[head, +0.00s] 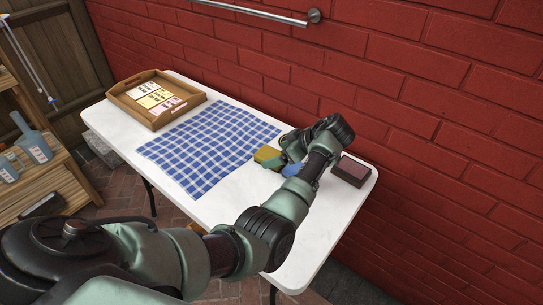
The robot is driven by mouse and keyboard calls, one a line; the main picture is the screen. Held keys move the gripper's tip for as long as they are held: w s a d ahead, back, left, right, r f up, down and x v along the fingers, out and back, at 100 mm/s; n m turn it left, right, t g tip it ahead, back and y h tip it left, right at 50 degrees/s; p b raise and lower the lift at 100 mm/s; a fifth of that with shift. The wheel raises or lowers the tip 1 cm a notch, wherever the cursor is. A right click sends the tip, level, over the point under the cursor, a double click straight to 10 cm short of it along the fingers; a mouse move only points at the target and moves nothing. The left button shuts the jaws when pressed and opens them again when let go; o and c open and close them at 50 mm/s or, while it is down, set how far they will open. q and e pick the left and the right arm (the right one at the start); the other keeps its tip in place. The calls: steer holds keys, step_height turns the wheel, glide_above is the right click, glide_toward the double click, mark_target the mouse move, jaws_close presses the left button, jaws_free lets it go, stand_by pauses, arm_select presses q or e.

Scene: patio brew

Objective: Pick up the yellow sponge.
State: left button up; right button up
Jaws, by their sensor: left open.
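The yellow sponge (267,157) lies on the white table, just past the right edge of the blue checkered cloth. It has a yellow body and a darker green side. My left gripper (283,157) is at the sponge's right side, with the arm reaching in from the lower left. The gripper is open. Its fingers are small and partly hidden by the wrist, so I cannot tell whether they touch the sponge. My right gripper is not in view.
The white table (328,222) stands along a red brick wall. A blue item (291,169) lies beside the gripper. A dark reddish box (350,171) is at the right end. A wooden tray (133,108) with cards and the checkered cloth (210,145) take up the left.

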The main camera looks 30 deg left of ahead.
mark_target(273, 155)
arm_select(q)
steer(key=x, duration=0.2)
steer(key=shift+a+f, duration=0.4)
steer(key=c, duration=1.4)
steer(key=shift+c, duration=0.2)
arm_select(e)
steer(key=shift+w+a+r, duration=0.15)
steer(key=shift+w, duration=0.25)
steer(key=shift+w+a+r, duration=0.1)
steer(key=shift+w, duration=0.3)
arm_select(q)
steer(key=shift+w, duration=0.1)
